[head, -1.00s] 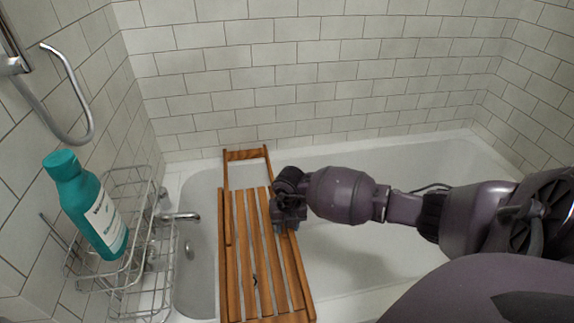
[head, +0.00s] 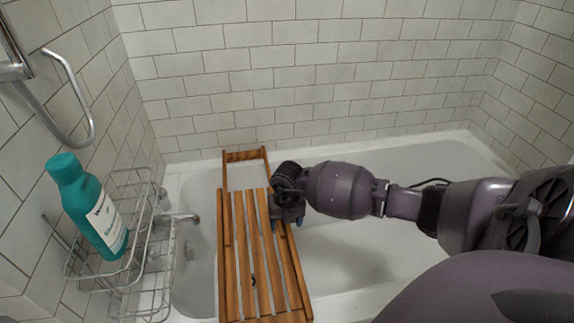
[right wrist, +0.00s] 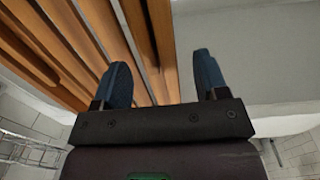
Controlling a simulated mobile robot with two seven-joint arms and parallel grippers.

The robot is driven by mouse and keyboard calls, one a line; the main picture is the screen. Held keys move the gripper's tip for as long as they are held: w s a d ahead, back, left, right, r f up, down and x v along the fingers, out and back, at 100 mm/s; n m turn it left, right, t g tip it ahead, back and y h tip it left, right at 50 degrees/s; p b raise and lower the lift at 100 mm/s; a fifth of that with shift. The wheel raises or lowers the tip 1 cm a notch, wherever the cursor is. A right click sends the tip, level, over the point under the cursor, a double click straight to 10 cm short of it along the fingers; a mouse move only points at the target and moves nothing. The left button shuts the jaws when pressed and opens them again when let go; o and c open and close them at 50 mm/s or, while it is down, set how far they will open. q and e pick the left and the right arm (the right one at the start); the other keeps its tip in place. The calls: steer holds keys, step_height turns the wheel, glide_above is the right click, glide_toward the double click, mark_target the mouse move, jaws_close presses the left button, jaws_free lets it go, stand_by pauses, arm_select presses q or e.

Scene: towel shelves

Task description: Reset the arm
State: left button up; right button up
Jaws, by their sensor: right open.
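My right arm comes in from the right in the head view. Its gripper (head: 286,222) points down over the right edge of the wooden slatted bath tray (head: 232,270). In the right wrist view the two blue-padded fingers (right wrist: 163,80) are spread apart with nothing between them. The tray's slats (right wrist: 60,45) show beyond and to the left of the fingers. I cannot tell whether the fingertips touch the tray. My left gripper does not show.
The tray lies across the white bathtub (head: 400,245). A teal bottle (head: 90,205) leans in a wire rack (head: 150,255) at left, near a tap (head: 182,217) and a shower hose (head: 75,100). The tub's right side is clear. Tiled walls (head: 320,60) close the back.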

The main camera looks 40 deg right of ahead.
step_height(320, 180, up, 7)
steer(key=shift+d+p, duration=0.1)
steer(key=shift+p, duration=0.75)
steer(key=shift+s+r, duration=0.1)
steer(key=shift+r, duration=0.6)
steer(key=shift+s+f, duration=0.1)
